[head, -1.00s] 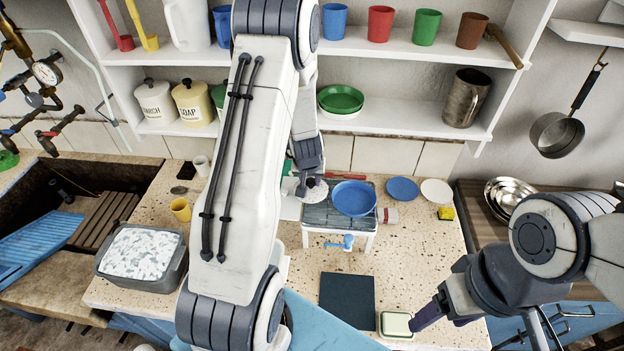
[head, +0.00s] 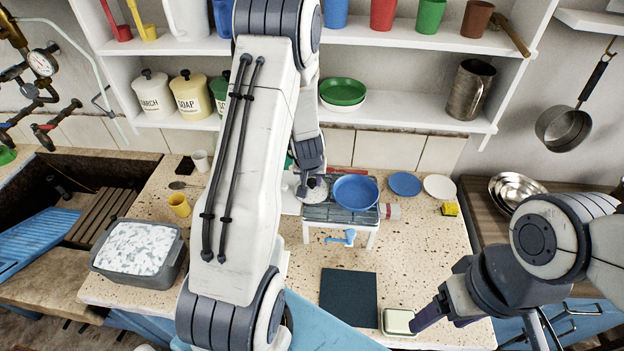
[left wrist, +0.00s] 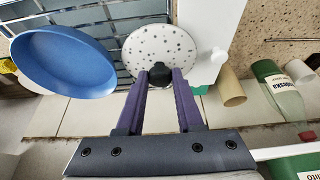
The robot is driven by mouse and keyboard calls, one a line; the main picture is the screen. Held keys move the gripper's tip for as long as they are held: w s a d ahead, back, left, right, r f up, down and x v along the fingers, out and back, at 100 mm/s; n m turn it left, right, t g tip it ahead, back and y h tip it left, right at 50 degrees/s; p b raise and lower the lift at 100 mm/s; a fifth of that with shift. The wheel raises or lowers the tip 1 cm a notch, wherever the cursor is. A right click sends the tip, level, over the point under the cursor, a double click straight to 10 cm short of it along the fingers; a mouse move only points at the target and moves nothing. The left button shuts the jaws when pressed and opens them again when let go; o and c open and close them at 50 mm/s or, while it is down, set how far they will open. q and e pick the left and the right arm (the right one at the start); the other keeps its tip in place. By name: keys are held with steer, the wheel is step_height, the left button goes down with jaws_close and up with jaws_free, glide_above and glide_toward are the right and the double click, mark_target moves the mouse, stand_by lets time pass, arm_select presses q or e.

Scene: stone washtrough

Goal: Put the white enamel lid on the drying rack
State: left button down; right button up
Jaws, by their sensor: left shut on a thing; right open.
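The white enamel lid (left wrist: 160,48) is a speckled disc with a black knob. My left gripper (left wrist: 160,76) is shut on that knob. In the head view, my left gripper (head: 308,182) and my arm hide most of the lid. The drying rack (head: 325,214) is a grey slatted top on white legs with a blue crank; its slats (left wrist: 107,28) show behind the lid in the wrist view. The lid is over the rack's left part, beside the blue pan (head: 356,192); I cannot tell whether it touches the slats. My right gripper (head: 428,318) is open at the front right.
A pale green-rimmed dish (head: 398,321) is by my right gripper, with a dark square slab (head: 349,297) left of it. Blue (head: 405,183) and white (head: 439,187) plates lie right of the rack. A bottle (left wrist: 280,88) and tan cup (left wrist: 232,87) are near the lid.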

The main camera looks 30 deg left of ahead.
arm_select(q)
steer(key=shift+f, duration=0.2)
steer(key=shift+c, duration=2.3)
jaws_free()
steer(key=p+v, duration=0.6)
steer(key=v, duration=0.5)
steer(key=s+d+r+m+g+h+b, duration=0.1)
steer(key=s+d+m+h+b, duration=0.15)
steer(key=d, duration=0.85)
steer(key=s+d+r+m+h+b, duration=0.2)
steer(key=s+d+m+b, duration=0.2)
steer(key=d, duration=0.7)
steer(key=s+d+m+g+b, duration=0.1)
steer(key=s+d+m+b, duration=0.1)
steer(key=s, duration=0.6)
steer(key=s+d+r+m+g+y+b, duration=0.1)
steer(key=s+d+m+g+b, duration=0.1)
steer(key=s, duration=0.7)
steer(key=shift+s+d+m+b, duration=0.3)
steer(key=shift+d+m+b, duration=0.15)
steer(key=shift+m, duration=0.5)
